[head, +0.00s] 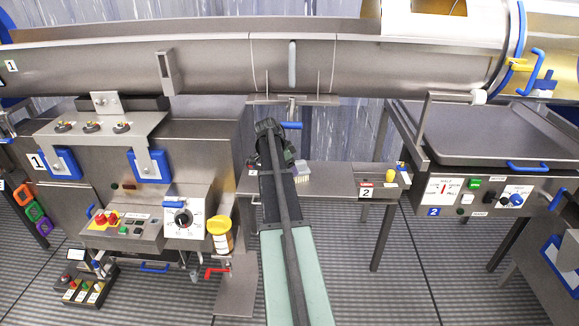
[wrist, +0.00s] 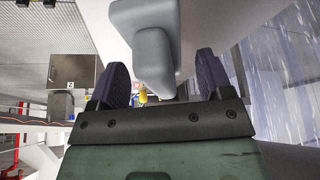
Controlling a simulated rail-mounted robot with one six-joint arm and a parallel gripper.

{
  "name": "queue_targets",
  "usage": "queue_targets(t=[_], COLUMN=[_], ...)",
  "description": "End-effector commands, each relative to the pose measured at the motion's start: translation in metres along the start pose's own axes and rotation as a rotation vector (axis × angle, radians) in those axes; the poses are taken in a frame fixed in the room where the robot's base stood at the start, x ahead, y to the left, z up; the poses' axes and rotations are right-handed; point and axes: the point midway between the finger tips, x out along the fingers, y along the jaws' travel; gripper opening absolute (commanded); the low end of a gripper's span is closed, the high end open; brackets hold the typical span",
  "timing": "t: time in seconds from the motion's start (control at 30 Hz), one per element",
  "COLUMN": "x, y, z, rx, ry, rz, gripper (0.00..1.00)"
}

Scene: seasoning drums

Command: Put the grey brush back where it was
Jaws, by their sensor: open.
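A small pale block with cream bristles (head: 302,171), which looks like the brush, is on the narrow steel shelf just right of my arm in the head view. My gripper (head: 269,127) is at the far end of my arm, left of that block and below the long trough. In the wrist view my gripper (wrist: 160,68) has its two dark ribbed fingers wide apart. A smooth light grey piece (wrist: 152,55) shows between or beyond them, with clear gaps on both sides. I cannot tell whether it is part of the brush. The fingertips' contact with anything is hidden in the head view.
The steel shelf (head: 335,178) runs right to a yellow item (head: 390,176) and a label 2. The trough (head: 210,65) with a grey upright handle (head: 292,63) spans above. A yellow-lidded jar (head: 220,236) and control box 1 (head: 150,215) are left of my arm.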

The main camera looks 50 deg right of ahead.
Motion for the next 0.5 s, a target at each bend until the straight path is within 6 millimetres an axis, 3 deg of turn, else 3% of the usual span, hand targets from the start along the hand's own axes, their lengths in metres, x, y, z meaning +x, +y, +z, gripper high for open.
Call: queue_targets(t=[0.03, 0.2, 0.27, 0.5], x=[-0.015, -0.055, -0.051, -0.076], y=[0.0, 0.0, 0.0, 0.001], z=[-0.003, -0.005, 0.015, 0.074], rx=[-0.001, -0.002, -0.004, -0.004], ry=[0.0, 0.0, 0.0, 0.0], rz=[0.0, -0.001, -0.002, -0.001], gripper=[0.73, 0.73, 0.73, 0.73])
